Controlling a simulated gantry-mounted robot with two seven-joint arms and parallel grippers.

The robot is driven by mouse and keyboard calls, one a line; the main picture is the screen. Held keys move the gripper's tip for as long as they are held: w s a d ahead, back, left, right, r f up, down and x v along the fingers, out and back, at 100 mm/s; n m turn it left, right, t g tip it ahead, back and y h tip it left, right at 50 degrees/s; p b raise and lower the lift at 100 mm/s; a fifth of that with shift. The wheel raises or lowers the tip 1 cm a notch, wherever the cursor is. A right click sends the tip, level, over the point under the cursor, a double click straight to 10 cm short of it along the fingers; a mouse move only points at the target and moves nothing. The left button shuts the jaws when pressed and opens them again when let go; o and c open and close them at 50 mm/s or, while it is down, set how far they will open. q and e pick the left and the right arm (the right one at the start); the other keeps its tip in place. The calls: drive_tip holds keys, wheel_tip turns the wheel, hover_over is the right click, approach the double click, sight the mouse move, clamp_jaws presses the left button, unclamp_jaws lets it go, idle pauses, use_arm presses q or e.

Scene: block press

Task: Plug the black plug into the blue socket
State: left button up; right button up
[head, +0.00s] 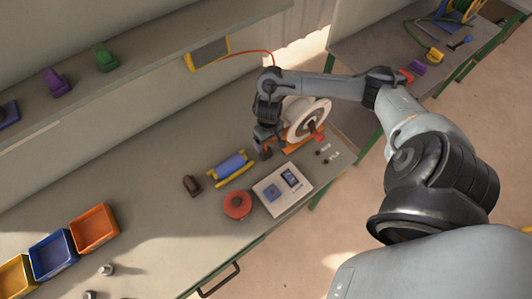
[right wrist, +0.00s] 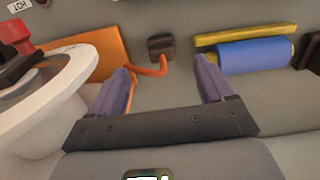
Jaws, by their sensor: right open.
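The black plug (right wrist: 161,46) lies on the bench with an orange cord (right wrist: 150,70) running from it. In the head view it seems to be the small dark block (head: 266,154) just below my gripper. My right gripper (head: 262,142) is open and empty. In the right wrist view its two purple-grey fingers (right wrist: 162,85) are apart, and the plug lies beyond their tips, centred between them and not touching. A blue square that looks like the blue socket (head: 272,193) is on a pale panel (head: 270,206) near the bench's front. My left gripper is out of view.
A white disc (head: 297,118) on an orange base stands right of the gripper. A blue cylinder (head: 230,164) with yellow bars lies left of it, beside a dark brown block (head: 192,185). A red round button (head: 237,205) stands left of the panel. Coloured bins (head: 94,230) are farther left.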

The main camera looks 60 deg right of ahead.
sight(267, 151)
wheel_tip(267, 151, down, 5)
drive_tip(key=shift+b, duration=0.4)
drive_tip(key=shift+f, duration=0.3)
drive_tip(key=shift+f, duration=0.15)
drive_tip(key=shift+w+d+f+b, duration=0.15)
drive_tip(key=shift+f+b, duration=0.1)
drive_tip(key=shift+f, duration=1)
drive_tip(key=shift+w+a+f+b, duration=0.1)
drive_tip(key=shift+w+f+b, duration=0.1)
drive_tip(key=shift+f, duration=1)
drive_tip(key=shift+d, duration=0.1)
drive_tip(key=c, duration=0.9)
drive_tip(key=shift+c, duration=0.8)
